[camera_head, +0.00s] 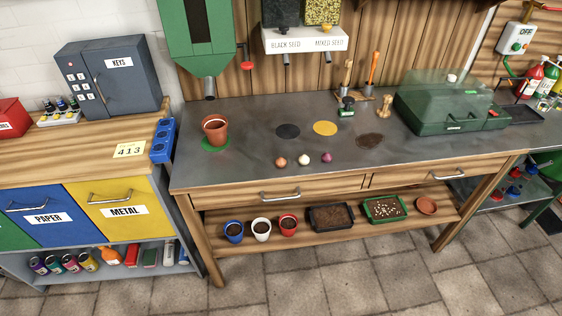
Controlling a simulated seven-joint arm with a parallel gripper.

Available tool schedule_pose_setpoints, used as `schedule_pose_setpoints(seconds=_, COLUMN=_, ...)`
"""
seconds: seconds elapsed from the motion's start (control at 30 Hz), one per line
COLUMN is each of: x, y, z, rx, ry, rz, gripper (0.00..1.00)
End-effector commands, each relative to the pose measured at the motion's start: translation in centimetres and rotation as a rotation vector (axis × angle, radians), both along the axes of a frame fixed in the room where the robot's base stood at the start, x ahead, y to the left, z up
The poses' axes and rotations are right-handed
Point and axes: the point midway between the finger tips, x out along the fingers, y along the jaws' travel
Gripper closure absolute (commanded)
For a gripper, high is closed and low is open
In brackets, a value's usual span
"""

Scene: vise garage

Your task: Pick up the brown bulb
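Three small bulbs lie in a row near the front edge of the grey bench top (235,172). The brown bulb (281,162) is the left one and looks orange-brown. A white bulb (299,158) lies in the middle. A reddish-purple bulb (326,157) lies on the right. The bulbs are apart from each other, and nothing covers the brown one. My gripper is not in view.
A terracotta pot (215,129) stands on a green disc to the left. Black (288,131) and yellow (325,128) discs lie behind the bulbs, with a dark soil patch (370,140) to the right. A green translucent-lidded case (440,108) stands at the back right. The bench front is clear.

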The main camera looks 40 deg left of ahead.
Motion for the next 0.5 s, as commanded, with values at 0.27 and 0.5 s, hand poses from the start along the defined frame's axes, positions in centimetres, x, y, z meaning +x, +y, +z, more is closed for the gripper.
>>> schedule_pose_setpoints(seconds=0.27, x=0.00, y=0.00, z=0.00, rx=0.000, ry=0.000, rz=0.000, gripper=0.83)
schedule_pose_setpoints(seconds=0.5, x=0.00, y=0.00, z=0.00, rx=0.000, ry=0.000, rz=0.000, gripper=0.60)
